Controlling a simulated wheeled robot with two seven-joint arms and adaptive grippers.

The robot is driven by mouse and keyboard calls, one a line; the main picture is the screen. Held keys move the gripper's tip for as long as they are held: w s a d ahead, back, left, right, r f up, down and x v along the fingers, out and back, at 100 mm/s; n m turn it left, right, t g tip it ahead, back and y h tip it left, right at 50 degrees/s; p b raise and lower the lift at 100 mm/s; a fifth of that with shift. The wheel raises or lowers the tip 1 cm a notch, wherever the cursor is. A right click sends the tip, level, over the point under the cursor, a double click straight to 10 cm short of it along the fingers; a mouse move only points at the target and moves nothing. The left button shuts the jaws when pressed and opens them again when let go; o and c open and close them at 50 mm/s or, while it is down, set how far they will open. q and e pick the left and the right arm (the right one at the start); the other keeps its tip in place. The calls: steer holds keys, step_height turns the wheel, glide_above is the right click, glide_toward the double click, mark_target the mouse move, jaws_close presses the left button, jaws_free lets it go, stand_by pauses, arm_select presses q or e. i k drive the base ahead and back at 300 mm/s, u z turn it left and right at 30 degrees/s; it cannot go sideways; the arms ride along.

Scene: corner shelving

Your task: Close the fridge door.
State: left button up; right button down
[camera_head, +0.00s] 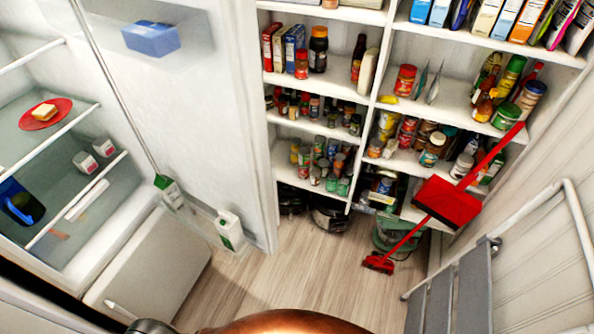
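The fridge (82,235) stands at the left with its inside exposed. Its door (225,130) is wide open, and the inner face shows. A blue box (151,38) sits in an upper door bin, and white-and-green cartons (229,230) stand in the low door bin. The fridge shelves hold a red plate (62,112) with food on it, small white containers (86,162) and a dark blue item (20,203). Neither of my grippers is in view, so their states and distance from the door are hidden.
Pantry shelves (330,97) full of jars and boxes fill the back corner. A red broom (378,262) and red dustpan (448,203) are at the right, near a grey folding step ladder (455,297). The wooden floor (300,270) between fridge and ladder is clear.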

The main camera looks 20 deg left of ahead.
mark_target(198, 110)
steer(key=u, duration=0.05)
steer(key=i, duration=1.15)
steer(key=u, duration=1.65)
